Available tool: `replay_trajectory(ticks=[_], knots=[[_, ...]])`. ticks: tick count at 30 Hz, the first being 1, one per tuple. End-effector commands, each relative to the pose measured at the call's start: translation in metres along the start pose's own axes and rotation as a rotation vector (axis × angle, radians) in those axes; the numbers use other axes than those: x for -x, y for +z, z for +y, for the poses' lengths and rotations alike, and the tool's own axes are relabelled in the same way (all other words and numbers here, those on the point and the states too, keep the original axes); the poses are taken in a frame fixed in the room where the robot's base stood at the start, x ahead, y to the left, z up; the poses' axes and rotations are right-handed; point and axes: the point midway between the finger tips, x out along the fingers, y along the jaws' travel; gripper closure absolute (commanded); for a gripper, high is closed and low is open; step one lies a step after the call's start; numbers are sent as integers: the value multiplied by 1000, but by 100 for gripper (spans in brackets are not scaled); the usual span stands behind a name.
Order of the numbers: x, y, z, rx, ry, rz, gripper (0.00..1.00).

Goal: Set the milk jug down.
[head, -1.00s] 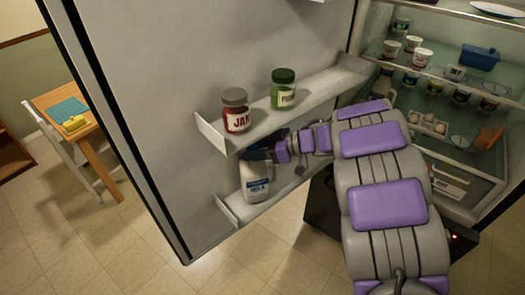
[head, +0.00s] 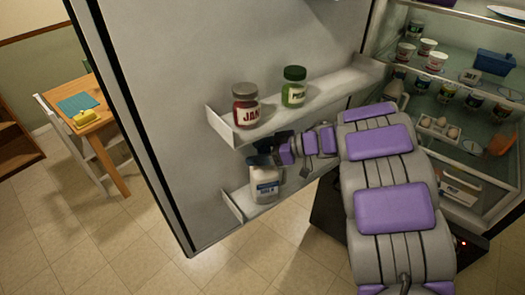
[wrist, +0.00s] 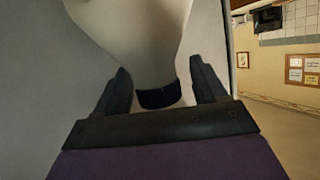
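The milk jug (head: 264,187) is white with a blue label and stands upright on the lower shelf of the open fridge door. My gripper (head: 262,149) is at the jug's top, just below the upper shelf. In the wrist view, my gripper's (wrist: 160,82) two dark fingers are spread apart. The jug's pale body (wrist: 135,35) and dark cap (wrist: 160,97) show between them, with gaps on both sides of the cap. The jug's far side is hidden.
The upper door shelf (head: 335,97) holds a red jam jar (head: 246,107) and a green pickle jar (head: 293,88), close above my gripper. The lower shelf (head: 236,207) has a raised end. The fridge interior with tubs and eggs (head: 437,125) is at right.

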Motion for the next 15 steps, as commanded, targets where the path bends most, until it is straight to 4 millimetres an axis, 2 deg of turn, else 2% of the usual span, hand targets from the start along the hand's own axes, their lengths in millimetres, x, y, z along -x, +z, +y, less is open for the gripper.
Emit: replay_trajectory(ticks=[8, 15], knots=[[10, 1, 2, -1, 2, 4, 29], [45, 0, 2, -1, 4, 5, 29]])
